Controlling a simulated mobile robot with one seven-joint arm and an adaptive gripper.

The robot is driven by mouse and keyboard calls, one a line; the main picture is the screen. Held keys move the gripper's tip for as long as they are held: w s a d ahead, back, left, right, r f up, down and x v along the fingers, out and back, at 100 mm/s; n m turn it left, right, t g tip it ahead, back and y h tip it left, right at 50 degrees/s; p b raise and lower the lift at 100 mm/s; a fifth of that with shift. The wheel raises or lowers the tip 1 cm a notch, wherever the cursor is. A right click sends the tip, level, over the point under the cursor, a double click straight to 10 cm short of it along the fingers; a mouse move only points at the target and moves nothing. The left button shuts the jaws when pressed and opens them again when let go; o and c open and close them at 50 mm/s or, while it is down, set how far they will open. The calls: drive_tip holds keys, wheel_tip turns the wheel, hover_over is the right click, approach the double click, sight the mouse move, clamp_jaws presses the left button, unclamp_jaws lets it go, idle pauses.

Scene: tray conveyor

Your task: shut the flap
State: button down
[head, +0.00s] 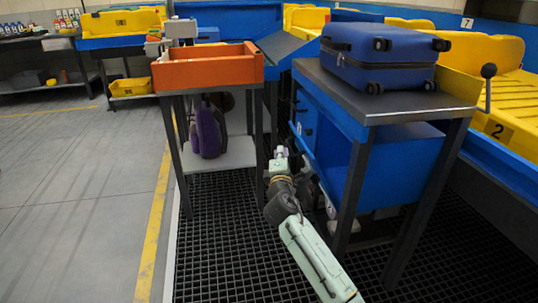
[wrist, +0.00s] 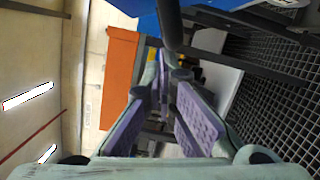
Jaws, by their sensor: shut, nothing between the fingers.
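My gripper (head: 280,155) is in the middle of the head view, low between the two metal tables. In the wrist view its purple-padded fingers (wrist: 163,85) are closed together with nothing between them. A blue panel (head: 307,117) with small dark fittings is on the side of the right table, just above and right of my gripper. I cannot tell whether this panel is the flap, or whether it is open. A sloped grey-topped blue panel (head: 284,47) stands behind, between the tables. Contact between my gripper and either panel is not visible.
A blue suitcase (head: 378,55) lies on the right table (head: 425,103). An orange tray (head: 208,69) is on the left table, also seen in the wrist view (wrist: 120,75); a purple bag (head: 210,130) is below. Table legs flank my arm over a dark grating (head: 230,240). Open floor lies left.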

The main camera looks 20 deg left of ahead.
drive_tip(key=w+d+r+m+p, duration=0.1)
drive_tip(key=d+p, duration=0.1)
drive_tip(key=w+d+r+m+p, duration=0.1)
drive_tip(key=d+r, duration=0.1)
drive_tip(key=w+d+r+m+p, duration=0.2)
drive_tip(key=shift+d+g+p, duration=0.1)
drive_tip(key=shift+g+p, duration=0.25)
drive_tip(key=shift+g, duration=0.05)
drive_tip(key=shift+w+d+r+m+p, duration=0.15)
drive_tip(key=shift+w+d+m+p, duration=0.4)
drive_tip(key=shift+d, duration=0.15)
drive_tip(key=shift+a, duration=0.1)
